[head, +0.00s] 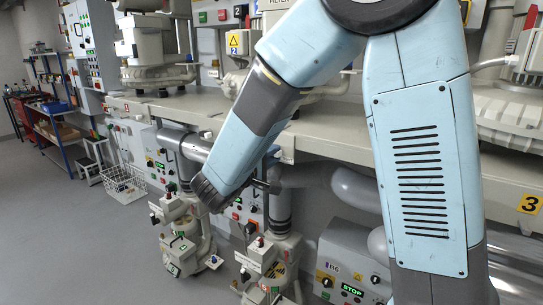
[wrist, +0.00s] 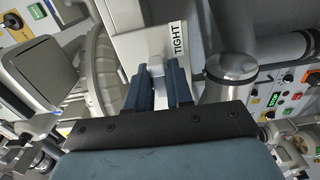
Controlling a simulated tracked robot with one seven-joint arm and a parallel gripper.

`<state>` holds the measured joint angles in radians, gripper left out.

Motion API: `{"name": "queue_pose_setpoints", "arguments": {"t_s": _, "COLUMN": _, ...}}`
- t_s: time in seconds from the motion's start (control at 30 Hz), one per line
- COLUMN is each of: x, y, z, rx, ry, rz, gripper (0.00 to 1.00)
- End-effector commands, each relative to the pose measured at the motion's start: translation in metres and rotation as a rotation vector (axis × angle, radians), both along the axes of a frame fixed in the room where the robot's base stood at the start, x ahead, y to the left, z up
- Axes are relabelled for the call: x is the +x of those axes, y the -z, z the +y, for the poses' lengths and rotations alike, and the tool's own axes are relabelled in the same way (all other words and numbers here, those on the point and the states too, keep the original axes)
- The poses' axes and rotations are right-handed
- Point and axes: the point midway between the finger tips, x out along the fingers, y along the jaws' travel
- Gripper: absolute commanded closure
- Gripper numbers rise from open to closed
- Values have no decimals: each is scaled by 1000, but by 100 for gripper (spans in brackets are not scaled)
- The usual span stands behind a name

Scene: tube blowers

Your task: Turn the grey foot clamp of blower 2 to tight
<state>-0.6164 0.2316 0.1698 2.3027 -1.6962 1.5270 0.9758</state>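In the wrist view my gripper (wrist: 157,68) has its two blue fingers pointing at a light grey panel with a TIGHT label (wrist: 178,40) right of the fingertips. A small light grey piece, which looks like the foot clamp (wrist: 155,48), shows at and between the fingertips. It seems to fill the gap, but I cannot tell whether both fingers press on it. My arm hides much of blower 2 there, and the foot clamp cannot be made out.
A silver cylinder (wrist: 230,72) stands close right of the fingers. A ribbed grey housing (wrist: 103,75) is at their left. In the head view, valve stands (head: 184,243) and a control box reading STOP (head: 348,268) stand below the bench. The floor (head: 75,235) is clear at left.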

Motion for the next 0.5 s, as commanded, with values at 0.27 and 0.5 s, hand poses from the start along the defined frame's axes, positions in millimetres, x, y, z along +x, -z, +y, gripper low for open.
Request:
{"name": "queue_pose_setpoints", "arguments": {"t_s": 0.27, "x": 0, "y": 1, "z": -2, "rx": -2, "ry": 5, "rz": 2, "gripper": 57}}
{"name": "queue_pose_setpoints", "arguments": {"t_s": 0.5, "x": 0, "y": 0, "z": -1, "rx": -2, "ry": 3, "rz": -1, "gripper": 57}}
